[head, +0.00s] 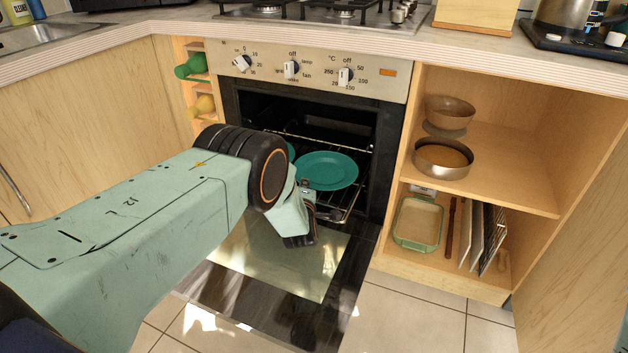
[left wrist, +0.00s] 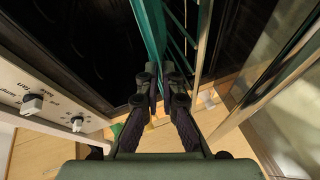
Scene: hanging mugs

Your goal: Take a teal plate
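A teal plate (head: 327,171) lies flat on the rack inside the open oven. A second teal piece, likely another plate (head: 291,151), shows behind my arm, mostly hidden. My left gripper (head: 326,212) is at the oven mouth, just in front of and below the plate's near edge in the head view. I cannot tell whether the fingers touch a plate. My right gripper is not in view.
The oven door (head: 270,255) is folded down under my arm. The wire rack (head: 347,207) is inside the oven. Right of the oven, open shelves hold bowls (head: 443,158), a green baking dish (head: 418,222) and upright boards (head: 482,237). A hob (head: 335,12) is above.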

